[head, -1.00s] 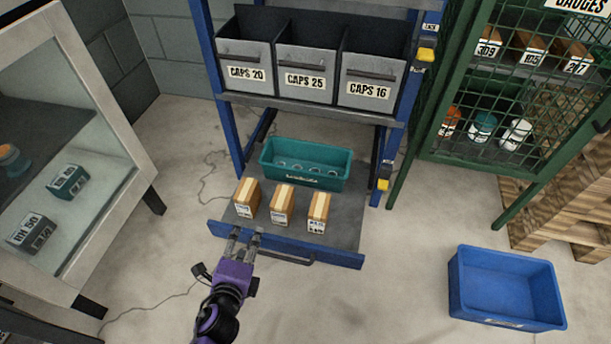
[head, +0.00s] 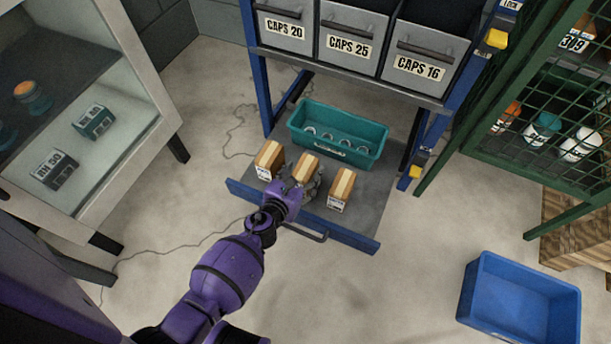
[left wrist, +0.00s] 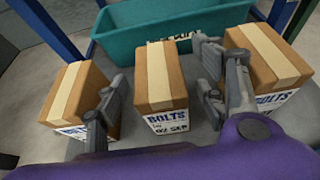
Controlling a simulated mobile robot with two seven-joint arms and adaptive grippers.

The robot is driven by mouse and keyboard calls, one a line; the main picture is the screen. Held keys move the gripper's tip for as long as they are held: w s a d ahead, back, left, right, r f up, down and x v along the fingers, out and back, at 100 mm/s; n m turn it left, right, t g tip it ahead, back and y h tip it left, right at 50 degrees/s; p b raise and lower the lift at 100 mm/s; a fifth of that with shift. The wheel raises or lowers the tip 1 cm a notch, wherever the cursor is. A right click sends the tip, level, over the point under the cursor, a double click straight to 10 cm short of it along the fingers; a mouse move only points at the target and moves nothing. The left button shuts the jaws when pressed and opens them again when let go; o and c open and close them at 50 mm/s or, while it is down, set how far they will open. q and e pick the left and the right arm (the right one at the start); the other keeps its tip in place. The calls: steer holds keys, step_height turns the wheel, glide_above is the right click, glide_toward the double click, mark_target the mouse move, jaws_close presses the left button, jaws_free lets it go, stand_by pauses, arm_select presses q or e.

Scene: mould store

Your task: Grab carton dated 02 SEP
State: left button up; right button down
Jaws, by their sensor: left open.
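Three brown cartons with pale tape stand in a row on the pulled-out shelf (head: 368,205). The middle carton (head: 306,165) reads BOLTS 02 SEP in the left wrist view (left wrist: 162,75). The left carton (head: 269,158) and right carton (head: 342,186) also carry white labels; their dates are not readable. My left gripper (head: 304,186) is open, with its fingers spread on either side of the middle carton; in the left wrist view (left wrist: 163,88), gaps show between the fingers and its sides. The fingers sit in the spaces beside the neighbouring cartons. My right gripper is not in view.
A teal bin (head: 338,135) stands right behind the cartons. Grey CAPS bins (head: 345,45) sit on the shelf above. The blue shelf front (head: 300,215) runs below my wrist. A blue crate (head: 520,300) is on the floor at right, a glass cabinet (head: 90,110) at left.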

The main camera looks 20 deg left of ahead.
mark_target(306, 168)
arm_select(q)
steer(key=shift+b+x, duration=0.4)
steer(key=shift+x, duration=1.1)
steer(key=c, duration=1.5)
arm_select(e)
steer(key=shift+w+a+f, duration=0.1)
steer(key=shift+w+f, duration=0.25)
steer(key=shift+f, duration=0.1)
